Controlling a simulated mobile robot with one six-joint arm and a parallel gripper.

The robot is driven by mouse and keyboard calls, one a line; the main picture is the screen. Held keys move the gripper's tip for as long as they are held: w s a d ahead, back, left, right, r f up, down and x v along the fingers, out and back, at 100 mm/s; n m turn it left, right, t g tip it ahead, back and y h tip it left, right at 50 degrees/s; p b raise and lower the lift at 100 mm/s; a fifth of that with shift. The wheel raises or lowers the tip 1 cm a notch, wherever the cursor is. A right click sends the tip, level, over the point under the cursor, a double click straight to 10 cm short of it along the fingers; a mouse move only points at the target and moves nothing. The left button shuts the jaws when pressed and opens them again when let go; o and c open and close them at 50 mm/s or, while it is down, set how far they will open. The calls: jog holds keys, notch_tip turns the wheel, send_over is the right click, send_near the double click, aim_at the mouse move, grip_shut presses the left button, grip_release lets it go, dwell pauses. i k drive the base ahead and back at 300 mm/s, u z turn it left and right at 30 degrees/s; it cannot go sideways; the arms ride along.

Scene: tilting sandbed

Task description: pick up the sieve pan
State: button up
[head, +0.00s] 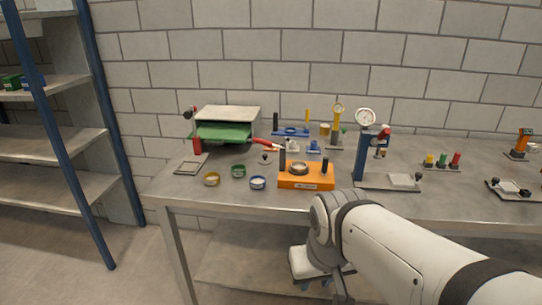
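My gripper (322,281) hangs in front of the table, below the top's edge and apart from the pan. Its fingers are too small and partly hidden to read.
The grey table (440,206) also bears a green tray under a grey plate (224,131), a blue stand with a dial gauge (359,150) right of the orange stand, and small coloured cylinders (442,161). Blue-framed shelving (48,143) stands left.

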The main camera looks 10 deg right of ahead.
aim_at(298, 167)
jog(key=i, duration=1.45)
jog(key=z, duration=0.05)
